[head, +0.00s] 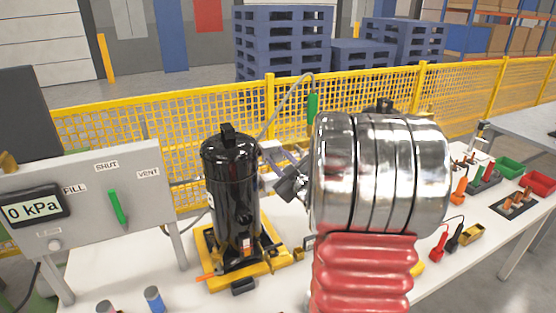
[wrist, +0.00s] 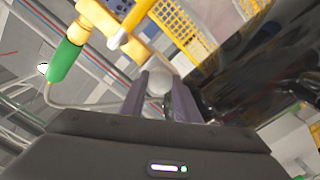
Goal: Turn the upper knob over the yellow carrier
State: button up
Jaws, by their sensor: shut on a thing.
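A black compressor cylinder (head: 232,180) stands upright on the yellow carrier (head: 207,270) on the white bench. My gripper (head: 274,158) is just right of the cylinder's upper part, above the carrier. In the wrist view, my gripper's two purple-grey fingers (wrist: 158,92) are closed around a pale round knob (wrist: 158,80). The dark, glossy cylinder (wrist: 245,75) fills the right of that view. In the head view I cannot make out the knob beside the fingers.
A grey panel (head: 140,175) at left has a gauge reading 0 kPa and a green lever (head: 117,208). A hose with a green sleeve (head: 312,107) hangs behind my arm. Yellow mesh fencing (head: 180,125) runs behind the bench. Small tools and bins stand at right.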

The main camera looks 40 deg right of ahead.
jog(key=n, duration=0.7)
jog(key=shift+a+f+n, duration=0.1)
jog(key=shift+a+n, duration=0.1)
jog(key=shift+n, duration=0.1)
jog(key=n, duration=0.6)
jog(key=shift+a+f, duration=0.1)
jog(key=shift+f, duration=0.1)
jog(key=shift+n, duration=0.3)
jog(key=o, duration=0.7)
jog(key=shift+c, duration=0.2)
jog(key=o, duration=0.4)
jog(key=shift+r, duration=0.1)
